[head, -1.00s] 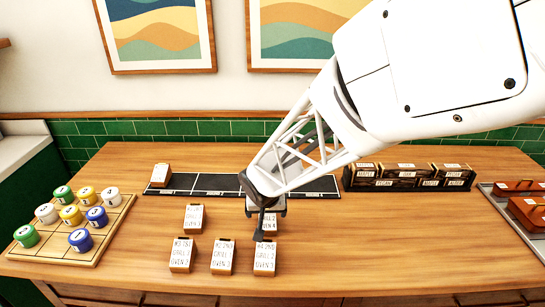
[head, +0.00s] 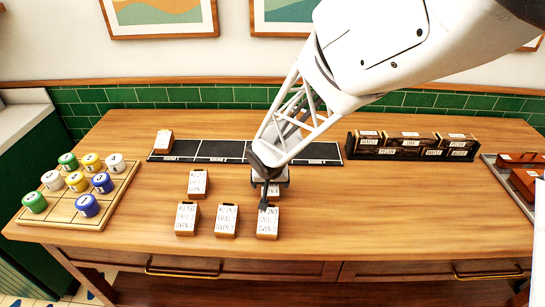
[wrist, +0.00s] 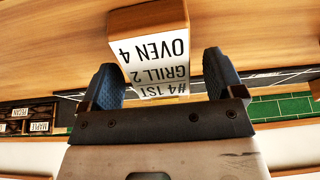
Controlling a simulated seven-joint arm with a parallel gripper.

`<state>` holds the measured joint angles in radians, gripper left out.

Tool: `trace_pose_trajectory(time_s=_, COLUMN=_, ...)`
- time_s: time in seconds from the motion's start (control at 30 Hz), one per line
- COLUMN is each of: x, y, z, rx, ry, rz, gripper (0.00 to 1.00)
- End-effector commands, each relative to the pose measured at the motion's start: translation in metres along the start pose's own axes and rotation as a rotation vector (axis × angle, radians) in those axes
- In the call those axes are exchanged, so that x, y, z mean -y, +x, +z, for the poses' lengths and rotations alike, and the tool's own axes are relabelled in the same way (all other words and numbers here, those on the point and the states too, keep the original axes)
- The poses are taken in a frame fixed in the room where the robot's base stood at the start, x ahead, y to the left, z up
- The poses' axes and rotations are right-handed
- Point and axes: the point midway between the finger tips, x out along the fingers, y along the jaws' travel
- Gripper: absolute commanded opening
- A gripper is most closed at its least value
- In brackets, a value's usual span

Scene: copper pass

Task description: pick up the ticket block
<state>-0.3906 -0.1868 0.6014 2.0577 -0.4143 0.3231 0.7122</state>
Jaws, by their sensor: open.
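Several wooden ticket blocks with white written faces are on the table; the task line does not say which one is meant. One ticket block (wrist: 150,50), reading "#4 1ST GRILL 2 OVEN 4", is in the wrist view, its near part between my fingertips in the picture. My gripper (wrist: 163,78) is open, with a gap at the block's right side and the left finger close to its left side. In the head view my gripper (head: 268,194) is over this block, which is partly hidden. Other blocks are the back left one (head: 198,183) and a front row (head: 186,218), (head: 226,220), (head: 267,222).
A black strip (head: 222,150) lies behind, with another block (head: 163,141) at its left end. A board (head: 125,185) with coloured jars is at left. A dark rack (head: 412,146) and a tray with red-brown items (head: 525,175) are at right. Bare table lies right of my gripper.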

Motion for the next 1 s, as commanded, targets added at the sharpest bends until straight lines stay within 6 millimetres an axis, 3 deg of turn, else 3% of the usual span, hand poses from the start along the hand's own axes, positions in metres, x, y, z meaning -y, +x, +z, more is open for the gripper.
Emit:
trace_pose_trajectory(time_s=0.3, x=0.0000, y=-0.0001, z=0.0000, rx=0.000, ry=0.000, rz=0.000, gripper=0.87)
trace_pose_trajectory(time_s=0.67, x=0.0000, y=-0.0002, z=0.0000, rx=0.000, ry=0.000, rz=0.000, gripper=0.32)
trace_pose_trajectory(time_s=1.0, x=0.0000, y=-0.0027, z=-0.0012, rx=-0.001, ry=0.000, rz=0.000, gripper=0.31)
